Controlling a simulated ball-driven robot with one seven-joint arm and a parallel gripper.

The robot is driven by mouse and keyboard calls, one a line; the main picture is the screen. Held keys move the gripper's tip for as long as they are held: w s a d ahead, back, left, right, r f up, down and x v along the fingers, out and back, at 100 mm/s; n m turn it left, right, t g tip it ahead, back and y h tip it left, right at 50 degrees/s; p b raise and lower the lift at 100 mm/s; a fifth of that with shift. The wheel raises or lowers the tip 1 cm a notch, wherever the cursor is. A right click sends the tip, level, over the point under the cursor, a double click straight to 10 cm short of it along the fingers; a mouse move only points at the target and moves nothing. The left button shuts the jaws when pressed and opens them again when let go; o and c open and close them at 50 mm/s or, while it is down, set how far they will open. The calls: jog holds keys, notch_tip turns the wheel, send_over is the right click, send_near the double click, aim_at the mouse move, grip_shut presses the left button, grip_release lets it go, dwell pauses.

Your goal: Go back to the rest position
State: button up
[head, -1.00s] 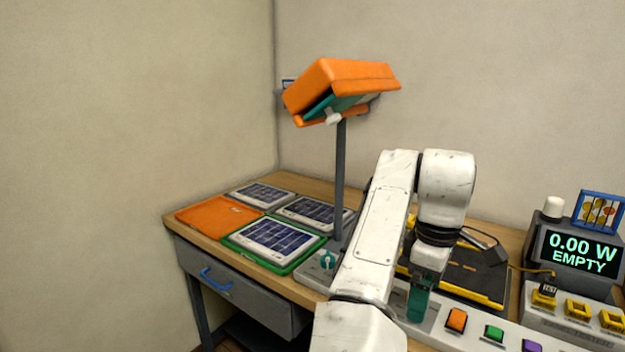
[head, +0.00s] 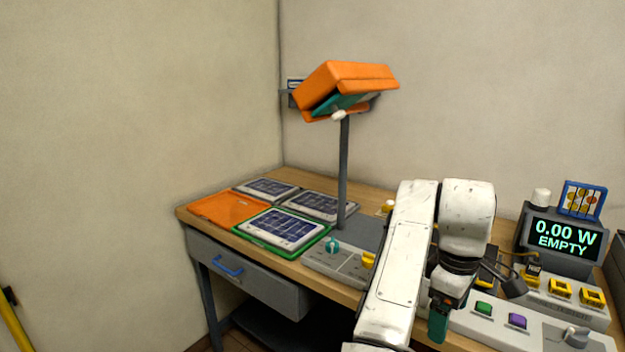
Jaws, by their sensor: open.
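My gripper (head: 438,318) hangs at the end of my white arm in the lower right of the head view, over the front of the grey control panel. Its teal finger part points down, and the gap between the fingers is hard to see from this side. I see nothing held in it. My arm hides part of the panel and the bench behind it.
The wooden bench (head: 352,290) carries solar panels (head: 283,229), an orange tray (head: 228,207) and an orange lamp head (head: 345,84) on a grey post (head: 343,175). Green (head: 483,308) and purple (head: 517,320) buttons are beside my gripper. A display (head: 563,240) reads "0.00 W EMPTY".

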jog(key=s+d+f+m+t+h+p, duration=0.1)
jog(key=s+d+f+m+h, duration=0.35)
jog(key=s+d+f, duration=1.05)
jog(key=s+a+f+m+y, duration=0.2)
jog(key=s+a+f, duration=0.2)
jog(key=s, duration=0.6)
jog(key=s+a+f+m+y+p, duration=0.1)
jog(key=s+a+f, duration=0.4)
jog(key=s, duration=0.6)
jog(key=shift+s+a+m+y, duration=0.2)
jog(key=shift+a+m+y, duration=0.55)
jog(key=shift+a+y, duration=0.2)
jog(key=shift+f, duration=0.1)
